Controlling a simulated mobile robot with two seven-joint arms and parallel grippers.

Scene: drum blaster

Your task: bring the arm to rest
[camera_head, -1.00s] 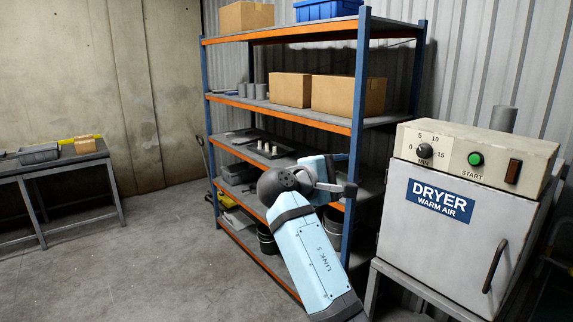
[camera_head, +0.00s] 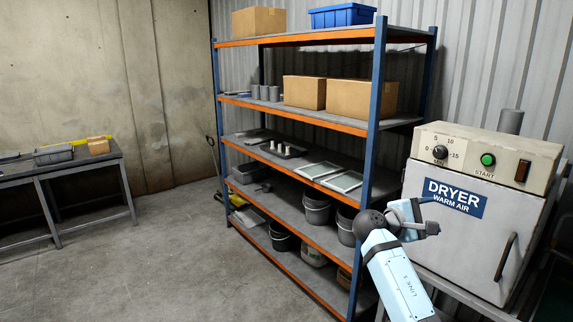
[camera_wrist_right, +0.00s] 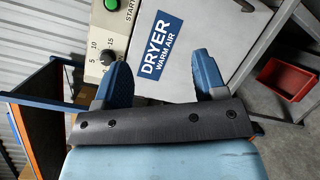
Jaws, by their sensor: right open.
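My right gripper (camera_head: 430,214) is in front of the left side of the white dryer in the head view, to the right of the shelf rack's front post. Its light blue arm comes up from the lower right. In the right wrist view, its two blue fingers (camera_wrist_right: 163,80) stand wide apart with nothing between them. The dryer front (camera_wrist_right: 180,62) shows beyond them, turned on its side. The dryer (camera_head: 452,235) has a blue label, a dial and a green start button. My left gripper is not in view.
The blue and orange rack (camera_head: 378,120) holds boxes, trays and buckets. A dark table (camera_head: 60,165) stands at the far left. A red bin (camera_wrist_right: 287,78) lies low beyond the dryer in the right wrist view. The concrete floor (camera_head: 170,260) at left is clear.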

